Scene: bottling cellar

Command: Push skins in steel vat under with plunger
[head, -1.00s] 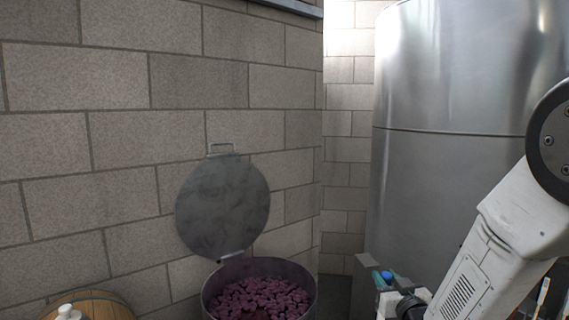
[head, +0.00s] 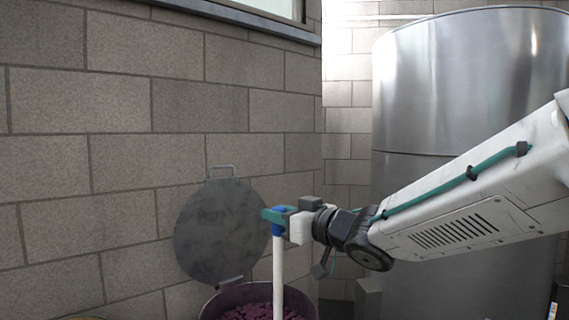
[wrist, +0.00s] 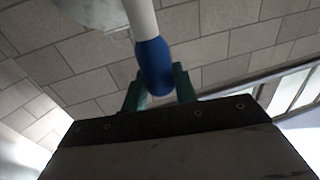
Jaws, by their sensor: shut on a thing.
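The steel vat (head: 212,308) stands at the bottom of the head view, cut off by the frame edge. Dark purple skins (head: 262,314) show inside it. Its round grey lid (head: 222,232) stands open against the wall. My gripper (head: 274,214) is shut on the blue grip of the plunger (head: 279,265), above the vat. The plunger's white shaft hangs about upright and passes in front of the skins; its lower end is out of view. In the wrist view the green fingers (wrist: 160,88) hold the blue grip (wrist: 154,66), with the white shaft (wrist: 141,18) beyond.
A block wall (head: 120,150) rises behind the vat, with a window ledge (head: 240,18) above. A large steel tank (head: 440,90) stands at the right, behind my arm. The air left of the vat is open.

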